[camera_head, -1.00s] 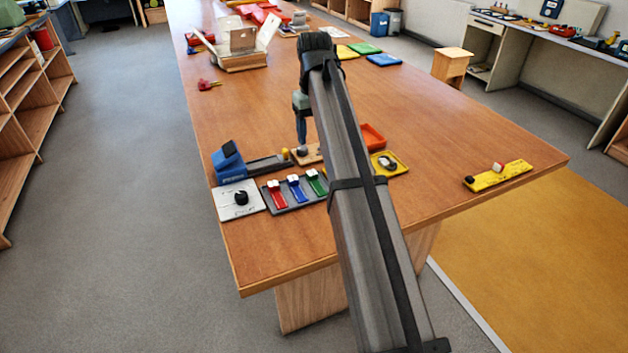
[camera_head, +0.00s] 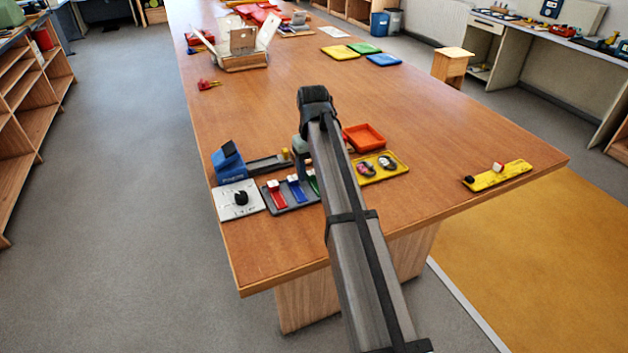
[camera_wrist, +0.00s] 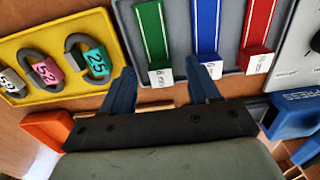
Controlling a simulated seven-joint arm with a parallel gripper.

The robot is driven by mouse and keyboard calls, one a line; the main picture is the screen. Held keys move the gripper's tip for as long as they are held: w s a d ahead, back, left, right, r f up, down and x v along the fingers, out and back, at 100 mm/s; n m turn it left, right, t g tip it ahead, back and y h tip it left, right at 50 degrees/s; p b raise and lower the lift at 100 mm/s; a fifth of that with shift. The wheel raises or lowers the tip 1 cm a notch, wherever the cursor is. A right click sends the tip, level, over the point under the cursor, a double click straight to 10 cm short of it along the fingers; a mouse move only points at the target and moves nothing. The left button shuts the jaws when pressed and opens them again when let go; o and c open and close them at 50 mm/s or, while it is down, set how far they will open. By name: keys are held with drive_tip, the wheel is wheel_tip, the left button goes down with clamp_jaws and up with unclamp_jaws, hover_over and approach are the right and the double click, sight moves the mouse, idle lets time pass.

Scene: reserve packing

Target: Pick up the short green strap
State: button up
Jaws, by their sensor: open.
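The green strap (camera_wrist: 151,38) lies in a grey tray (camera_wrist: 178,50), with a white tag at its near end. In the head view the green strap (camera_head: 314,183) is mostly hidden by my arm. Beside it in the tray lie a blue strap (camera_wrist: 206,28) and a red strap (camera_wrist: 257,28), also tagged. My gripper (camera_wrist: 161,72) is open and empty. In the wrist view its fingertips straddle the green strap's tagged end, with the right fingertip overlapping the blue strap's tag. How far above the tray they are, I cannot tell.
A yellow tray (camera_wrist: 27,50) of padlocks is beside the grey tray, with an orange tray (camera_head: 363,139) behind it. A blue press (camera_head: 228,162) and a pale plate with a black knob (camera_head: 240,199) stand at left. The table middle is clear.

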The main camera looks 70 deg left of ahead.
drive_tip(key=shift+f, duration=0.3)
drive_tip(key=shift+c, duration=0.4)
drive_tip(key=c, duration=1)
